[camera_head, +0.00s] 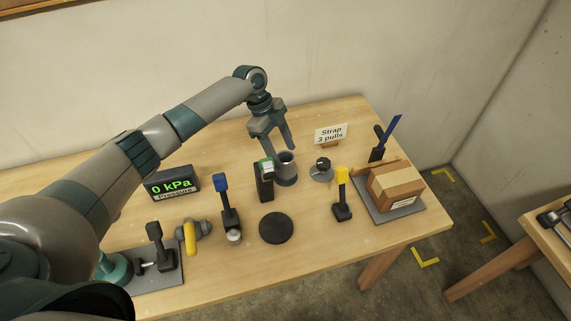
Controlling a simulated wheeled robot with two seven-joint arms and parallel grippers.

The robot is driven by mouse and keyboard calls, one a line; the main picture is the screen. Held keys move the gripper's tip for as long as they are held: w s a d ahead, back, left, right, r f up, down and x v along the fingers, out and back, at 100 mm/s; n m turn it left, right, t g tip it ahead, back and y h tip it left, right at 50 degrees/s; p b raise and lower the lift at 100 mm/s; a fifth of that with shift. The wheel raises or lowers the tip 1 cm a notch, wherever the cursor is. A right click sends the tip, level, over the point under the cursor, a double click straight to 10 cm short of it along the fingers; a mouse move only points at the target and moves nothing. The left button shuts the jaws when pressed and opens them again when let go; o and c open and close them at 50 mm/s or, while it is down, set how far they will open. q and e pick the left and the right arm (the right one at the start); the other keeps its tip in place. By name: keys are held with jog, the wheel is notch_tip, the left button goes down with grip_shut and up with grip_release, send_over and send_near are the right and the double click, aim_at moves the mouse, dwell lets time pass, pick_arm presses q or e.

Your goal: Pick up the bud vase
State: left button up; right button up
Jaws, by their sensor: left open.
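A grey, open-topped round vessel, which looks like the bud vase (286,172), stands upright near the middle of the table (330,235). Its dark opening faces up. My left gripper (279,151) comes in from the left and points down, just above and behind the vessel's rim. Its two fingers are apart with nothing between them. I cannot tell whether a fingertip touches the rim. My right gripper is not in view.
A black switch box (265,181) stands close left of the vessel; a dark knob (322,168) is to its right. A blue-topped lever (226,202), yellow-topped lever (342,192) and black disc (276,228) are nearer. A cardboard box (394,188) sits right.

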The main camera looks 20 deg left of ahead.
aim_at(285, 157)
pick_arm(q)
jog(key=shift+p+x, duration=0.5)
jog(key=shift+x, duration=1.05)
jog(key=shift+r, duration=0.1)
jog(key=c, duration=0.9)
